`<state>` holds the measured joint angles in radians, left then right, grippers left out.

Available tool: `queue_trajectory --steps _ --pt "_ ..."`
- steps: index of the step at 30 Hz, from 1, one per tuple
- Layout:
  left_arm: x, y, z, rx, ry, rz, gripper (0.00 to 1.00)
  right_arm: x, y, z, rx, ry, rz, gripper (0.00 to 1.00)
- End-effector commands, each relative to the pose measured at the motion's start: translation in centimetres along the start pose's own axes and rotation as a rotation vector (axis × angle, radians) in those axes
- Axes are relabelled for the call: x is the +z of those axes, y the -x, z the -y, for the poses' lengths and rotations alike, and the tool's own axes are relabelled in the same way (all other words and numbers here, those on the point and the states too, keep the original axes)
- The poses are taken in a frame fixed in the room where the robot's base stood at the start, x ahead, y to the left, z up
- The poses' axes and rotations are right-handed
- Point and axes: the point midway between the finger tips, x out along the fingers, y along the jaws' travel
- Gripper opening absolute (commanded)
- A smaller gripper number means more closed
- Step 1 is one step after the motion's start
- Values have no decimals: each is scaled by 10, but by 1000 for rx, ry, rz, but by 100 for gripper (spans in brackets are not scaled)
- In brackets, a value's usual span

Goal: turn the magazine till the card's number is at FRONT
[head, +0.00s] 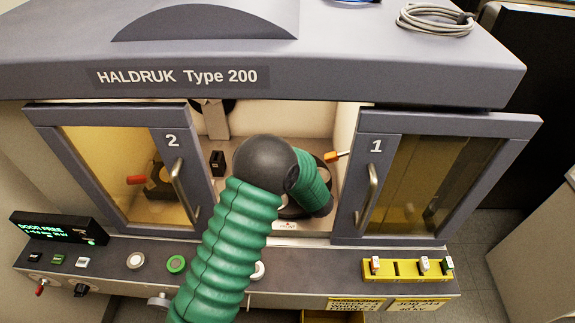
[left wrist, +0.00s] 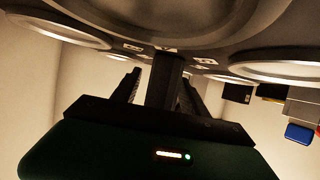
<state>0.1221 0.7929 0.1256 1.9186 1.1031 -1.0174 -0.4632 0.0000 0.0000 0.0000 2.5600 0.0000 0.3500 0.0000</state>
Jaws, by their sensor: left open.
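The magazine (left wrist: 160,22) is a dark disc with pale round seats and small number labels along its rim, across the top of the left wrist view. The label digits are too small to read. In the head view its dark edge (head: 290,212) is mostly hidden by my green-sleeved left arm, which reaches into the cabinet between the doors. My left gripper (left wrist: 160,76) is open, its fingers either side of a dark post (left wrist: 165,82) below the rim. I cannot tell if they touch it. A yellow card (head: 418,304) reads JOB 214; its other text is unclear. My right gripper is not in view.
Door 2 (head: 120,165) and door 1 (head: 430,175) stand open beside the cabinet opening. An orange-handled part (head: 337,156) sticks out right of my arm. A yellow rack (head: 384,274) with several coloured tags and a display (head: 58,228) reading DOOR FREE sit in front.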

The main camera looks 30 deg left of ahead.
Motion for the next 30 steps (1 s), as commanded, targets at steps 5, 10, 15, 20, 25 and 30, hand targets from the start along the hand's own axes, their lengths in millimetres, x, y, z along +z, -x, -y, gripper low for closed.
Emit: queue_trajectory --steps 5,10,15,20,25,30 --pt "0 18 -1 2 0 -1 52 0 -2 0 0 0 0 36" --pt "1 53 -2 3 -2 0 52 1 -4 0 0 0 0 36" --pt "1 72 -2 1 -1 1 52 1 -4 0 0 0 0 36" --pt "1 73 -2 -1 -1 2 52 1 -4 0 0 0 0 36" --pt "-2 72 -3 11 -12 -7 39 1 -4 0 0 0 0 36" --pt "-41 68 -20 158 -180 -120 16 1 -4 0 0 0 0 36"
